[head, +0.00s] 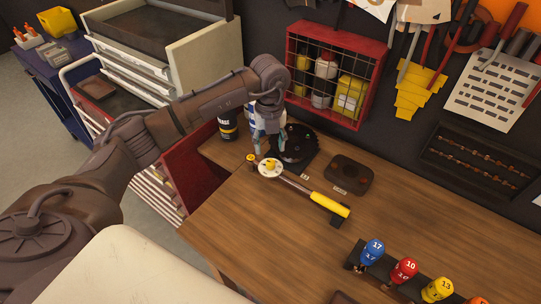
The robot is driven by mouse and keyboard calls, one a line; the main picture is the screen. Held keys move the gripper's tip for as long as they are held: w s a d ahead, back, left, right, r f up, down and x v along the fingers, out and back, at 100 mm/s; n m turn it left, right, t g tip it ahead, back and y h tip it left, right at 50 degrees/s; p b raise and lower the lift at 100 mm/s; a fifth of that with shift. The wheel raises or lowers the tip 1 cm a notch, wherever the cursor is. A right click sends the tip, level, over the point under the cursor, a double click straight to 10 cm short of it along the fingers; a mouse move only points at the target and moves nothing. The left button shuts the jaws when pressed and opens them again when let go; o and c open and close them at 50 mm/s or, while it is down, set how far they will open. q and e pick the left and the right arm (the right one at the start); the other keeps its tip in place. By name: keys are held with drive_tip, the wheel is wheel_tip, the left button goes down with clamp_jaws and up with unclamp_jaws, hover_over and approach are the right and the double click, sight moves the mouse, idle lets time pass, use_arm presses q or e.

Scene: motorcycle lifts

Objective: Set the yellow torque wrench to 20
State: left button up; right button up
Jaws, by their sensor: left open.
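The yellow torque wrench (300,185) lies on the wooden workbench. Its yellow handle (330,204) points to the lower right and rests by a dark block. Its other end has a round pale dial (270,168) with a yellow centre. The number set on the dial is too small to read. My left gripper (262,148) is open and points down just above and behind the dial end, apart from the wrench as far as I can tell. My right gripper is not in view.
A black round device (293,145) and a dark tray (348,175) stand behind the wrench. A dark bottle (228,125) is left of my gripper. Numbered coloured handles (404,270) stand at the front right. A red wire cabinet (328,75) hangs behind.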

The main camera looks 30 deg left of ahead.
sight(271, 162)
use_arm(q)
drive_tip(key=f, duration=0.2)
drive_tip(key=f+p, duration=0.1)
drive_tip(key=shift+w+f, duration=0.2)
drive_tip(key=shift+f, duration=0.15)
wheel_tip(271, 162, down, 3)
drive_tip(key=shift+f+p, duration=0.1)
drive_tip(key=shift+p, duration=0.4)
drive_tip(key=shift+f, duration=0.25)
drive_tip(key=c, duration=0.4)
clamp_jaws()
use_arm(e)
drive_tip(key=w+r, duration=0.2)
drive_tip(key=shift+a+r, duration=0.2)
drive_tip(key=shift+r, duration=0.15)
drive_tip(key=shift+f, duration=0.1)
